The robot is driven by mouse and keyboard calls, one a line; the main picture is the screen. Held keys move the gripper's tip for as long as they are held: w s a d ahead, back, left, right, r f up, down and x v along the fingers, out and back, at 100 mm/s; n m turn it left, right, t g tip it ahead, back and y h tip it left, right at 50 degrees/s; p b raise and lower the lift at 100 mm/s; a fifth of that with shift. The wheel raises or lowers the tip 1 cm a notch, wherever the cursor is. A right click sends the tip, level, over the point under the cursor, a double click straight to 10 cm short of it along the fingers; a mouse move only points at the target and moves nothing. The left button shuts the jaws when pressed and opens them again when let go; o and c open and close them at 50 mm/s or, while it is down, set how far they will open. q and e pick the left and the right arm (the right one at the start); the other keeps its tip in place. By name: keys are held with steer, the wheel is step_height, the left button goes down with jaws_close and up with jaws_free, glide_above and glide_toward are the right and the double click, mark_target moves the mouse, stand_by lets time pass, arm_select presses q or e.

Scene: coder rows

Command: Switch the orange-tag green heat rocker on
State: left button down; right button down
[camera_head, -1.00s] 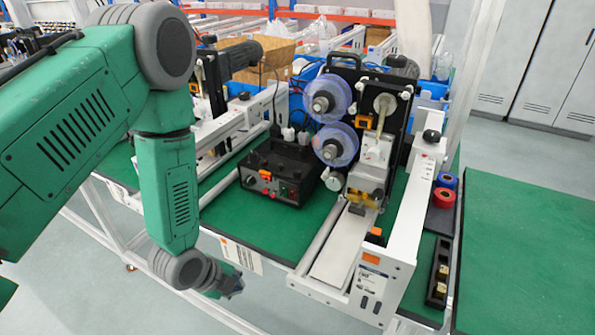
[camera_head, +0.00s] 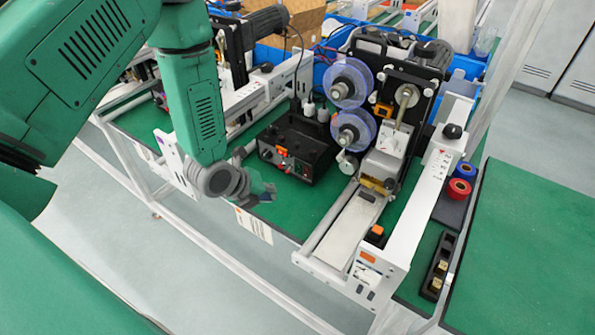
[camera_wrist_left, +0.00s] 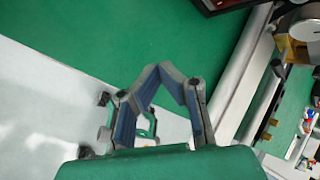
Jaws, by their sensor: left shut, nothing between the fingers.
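A black control box (camera_head: 297,145) sits on the green bench in front of the middle coder. Its front panel carries orange marks, small knobs and lights; the green heat rocker is too small to make out, and so is its position. My left gripper (camera_head: 264,191) is just left of and nearer than the box front, above the bench's front edge, apart from the panel. In the left wrist view my left gripper (camera_wrist_left: 159,70) is shut and empty over green surface, and a dark box corner shows at the top. My right gripper is not in view.
The coder (camera_head: 385,125) with two blue-rimmed reels stands right of the box. A white rail (camera_head: 425,205) with an orange label at its front end runs right of it. Red and blue tape rolls (camera_head: 460,188) lie further right. A tagged white sign (camera_head: 254,226) hangs from the bench edge.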

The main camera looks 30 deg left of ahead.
mark_target(298, 168)
arm_select(q)
steer(key=shift+w+f, duration=0.1)
steer(key=shift+w, duration=0.3)
steer(key=w+b, duration=0.1)
steer(key=w, duration=0.3)
steer(key=w+d+f+b, duration=0.1)
steer(key=w, duration=0.1)
steer(key=shift+w+d+b, duration=0.1)
steer(key=shift+w+b, duration=0.1)
steer(key=shift+b, duration=0.1)
steer(key=shift+w, duration=0.65)
steer(key=shift+w, duration=0.15)
steer(key=shift+w, duration=0.2)
steer(key=shift+w+b, duration=0.35)
stand_by(0.9)
